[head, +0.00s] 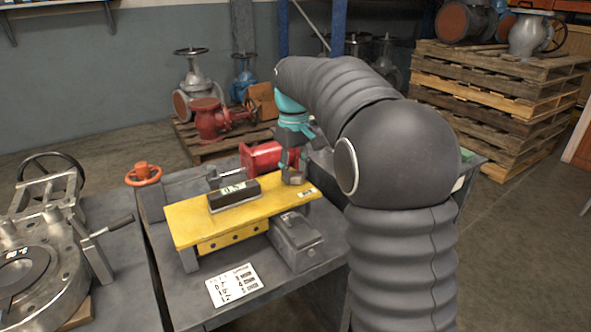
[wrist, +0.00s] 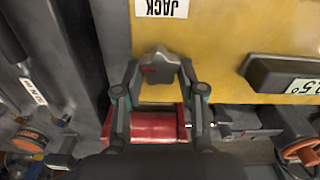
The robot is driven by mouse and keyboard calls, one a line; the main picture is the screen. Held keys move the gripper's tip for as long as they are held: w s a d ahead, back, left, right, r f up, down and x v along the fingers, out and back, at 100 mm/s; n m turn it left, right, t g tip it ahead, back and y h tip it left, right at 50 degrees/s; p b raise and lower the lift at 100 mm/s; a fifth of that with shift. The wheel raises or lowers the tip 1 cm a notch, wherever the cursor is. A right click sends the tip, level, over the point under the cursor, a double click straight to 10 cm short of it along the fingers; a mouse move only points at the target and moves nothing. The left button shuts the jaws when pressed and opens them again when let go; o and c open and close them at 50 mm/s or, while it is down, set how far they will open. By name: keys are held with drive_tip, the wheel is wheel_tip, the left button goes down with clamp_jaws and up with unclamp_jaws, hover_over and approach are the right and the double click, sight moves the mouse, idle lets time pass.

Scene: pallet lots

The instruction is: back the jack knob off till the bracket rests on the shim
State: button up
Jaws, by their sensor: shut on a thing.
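The yellow bracket (head: 190,222) is a long plate on the grey bench, also in the wrist view (wrist: 225,30). My gripper (head: 294,172) is at its right end, above the plate. In the wrist view my gripper (wrist: 160,72) is shut on the grey lobed jack knob (wrist: 158,62), one finger on each side. A white "JACK" label (wrist: 162,8) lies on the plate near the knob. A black angle gauge (head: 233,195) sits on the plate; its reading looks like 0.5° in the wrist view. I cannot make out the shim or any gap beneath the bracket.
A grey block (head: 297,243) stands at the bracket's front right. A white card (head: 233,284) lies in front. A red cylinder (head: 260,157) is behind the bracket. An orange handwheel (head: 143,174) is at the back left. A large grey valve (head: 50,262) fills the left.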

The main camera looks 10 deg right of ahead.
drive_tip(key=n, duration=0.7)
drive_tip(key=shift+a+r, duration=0.1)
drive_tip(key=shift+a, duration=0.05)
drive_tip(key=n, duration=0.4)
drive_tip(key=shift+s, duration=0.15)
drive_tip(key=n, duration=0.3)
drive_tip(key=shift+n, duration=0.3)
drive_tip(key=n, duration=0.3)
drive_tip(key=shift+s+n, duration=0.15)
drive_tip(key=shift+n, duration=0.15)
drive_tip(key=n, duration=0.3)
drive_tip(key=shift+n, duration=0.4)
drive_tip(key=n, duration=0.6)
drive_tip(key=shift+s, duration=0.1)
drive_tip(key=shift+n, duration=0.4)
drive_tip(key=o, duration=1.1)
